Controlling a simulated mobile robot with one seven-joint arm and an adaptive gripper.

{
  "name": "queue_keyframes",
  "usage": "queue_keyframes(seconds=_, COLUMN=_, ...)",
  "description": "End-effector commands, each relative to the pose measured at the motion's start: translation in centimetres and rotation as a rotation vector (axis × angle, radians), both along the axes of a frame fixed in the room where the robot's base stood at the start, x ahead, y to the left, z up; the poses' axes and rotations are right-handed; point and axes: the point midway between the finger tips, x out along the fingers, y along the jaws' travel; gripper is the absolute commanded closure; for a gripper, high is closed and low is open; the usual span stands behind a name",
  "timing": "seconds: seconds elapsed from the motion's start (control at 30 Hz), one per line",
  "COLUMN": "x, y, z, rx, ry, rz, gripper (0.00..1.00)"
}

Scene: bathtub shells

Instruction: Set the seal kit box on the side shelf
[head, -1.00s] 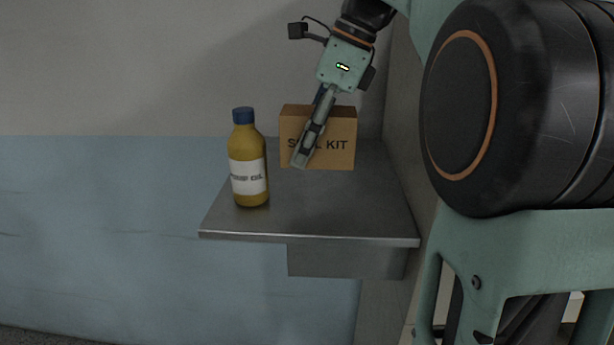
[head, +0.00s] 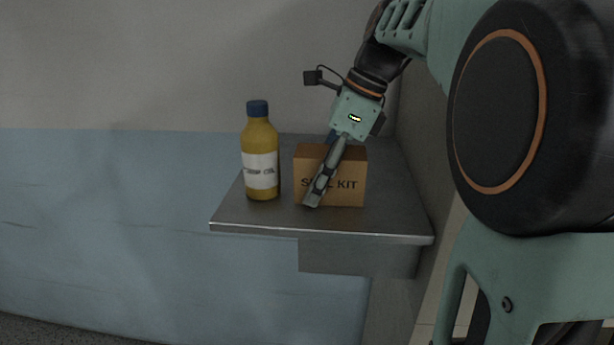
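The seal kit box (head: 350,192) is a brown carton with dark lettering, upright over the front middle of the side shelf (head: 395,200), a grey metal plate. Its lower edge looks at or very near the shelf surface; I cannot tell whether it touches. My gripper (head: 322,182) reaches down from above at a slant. One finger lies across the front face and covers part of the lettering; the other finger is mostly hidden behind the box. The gripper appears shut on the box.
A yellow oil bottle (head: 260,142) with a blue cap and white label stands on the shelf just left of the box, with a small gap. Bare shelf shows to the right of the box. Walls stand behind and to the right of the shelf.

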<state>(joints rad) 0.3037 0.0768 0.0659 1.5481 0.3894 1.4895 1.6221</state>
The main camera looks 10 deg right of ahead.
Motion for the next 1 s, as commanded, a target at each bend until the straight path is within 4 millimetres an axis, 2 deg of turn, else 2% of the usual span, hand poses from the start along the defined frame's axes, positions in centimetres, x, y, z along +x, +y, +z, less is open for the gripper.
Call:
queue_keyframes(seconds=0.03, x=0.0, y=0.0, z=0.0, rx=0.0, ry=0.0, rz=0.0, gripper=0.44)
queue_keyframes(seconds=0.1, x=0.0, y=0.0, z=0.0, rx=0.0, ry=0.0, rz=0.0, gripper=0.36)
queue_keyframes(seconds=0.47, x=0.0, y=-0.2, z=0.7, rx=-0.001, ry=-0.002, rz=-0.001, gripper=0.36)
queue_keyframes(seconds=0.8, x=-0.6, y=-2.2, z=5.7, rx=0.0, ry=-0.001, rz=-0.002, gripper=0.36)
queue_keyframes(seconds=1.0, x=-0.8, y=-2.7, z=7.1, rx=0.0, ry=0.0, rz=-0.001, gripper=0.36)
